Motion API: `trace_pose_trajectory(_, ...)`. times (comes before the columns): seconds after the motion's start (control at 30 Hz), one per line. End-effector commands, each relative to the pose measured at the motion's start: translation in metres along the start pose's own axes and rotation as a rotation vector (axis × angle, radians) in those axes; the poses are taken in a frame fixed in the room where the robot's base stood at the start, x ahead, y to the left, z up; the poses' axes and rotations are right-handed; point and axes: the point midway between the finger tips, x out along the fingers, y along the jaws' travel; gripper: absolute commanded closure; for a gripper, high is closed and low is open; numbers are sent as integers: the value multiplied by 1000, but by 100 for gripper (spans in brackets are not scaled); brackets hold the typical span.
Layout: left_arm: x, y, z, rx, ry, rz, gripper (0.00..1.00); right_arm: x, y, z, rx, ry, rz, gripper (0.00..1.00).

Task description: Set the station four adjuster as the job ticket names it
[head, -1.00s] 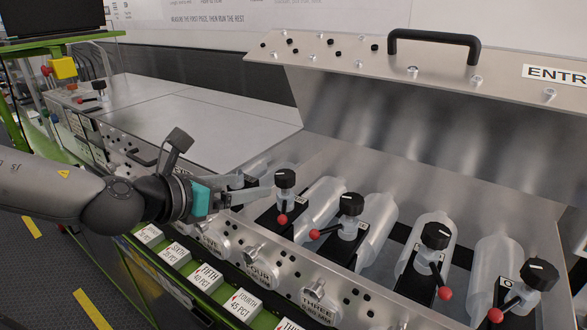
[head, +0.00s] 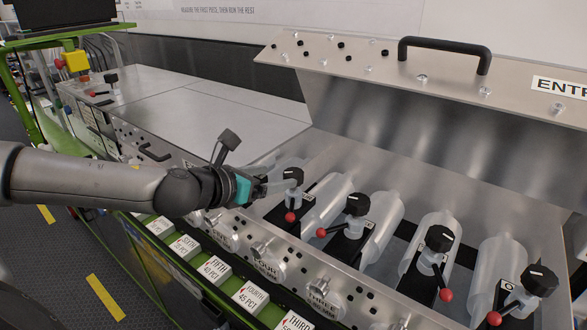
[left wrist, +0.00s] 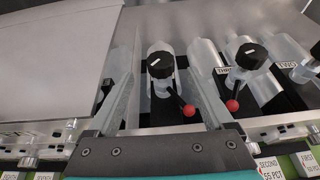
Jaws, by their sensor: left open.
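The station four adjuster (head: 293,175) has a black knob with a white mark and a lever with a red ball (head: 290,217). It stands on a black plate in the open steel bay. My left gripper (head: 282,183) is open at this adjuster. In the left wrist view its fingers (left wrist: 160,80) flank the knob (left wrist: 158,65), with the red ball (left wrist: 189,110) near the right finger; contact cannot be told. A card (head: 250,297) on the front rail reads FOURTH 45 PCT. My right gripper is not in view.
Similar adjusters (head: 357,205) (head: 440,238) stand close to the right, with clear cylinders between them. A raised steel lid (head: 400,75) with a black handle (head: 445,50) is behind. Flat closed covers (head: 210,115) lie to the left.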

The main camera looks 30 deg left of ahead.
Motion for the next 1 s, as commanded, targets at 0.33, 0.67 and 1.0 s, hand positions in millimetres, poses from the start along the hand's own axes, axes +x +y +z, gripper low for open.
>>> trace_pose_trajectory(0.33, 34, -1, 2, -4, -3, -1, 15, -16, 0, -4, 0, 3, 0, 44)
trace_pose_trajectory(0.67, 69, 0, 1, -2, -2, 0, 15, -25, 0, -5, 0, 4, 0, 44)
trace_pose_trajectory(1.0, 80, -1, 0, -1, 0, -1, 15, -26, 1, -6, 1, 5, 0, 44)
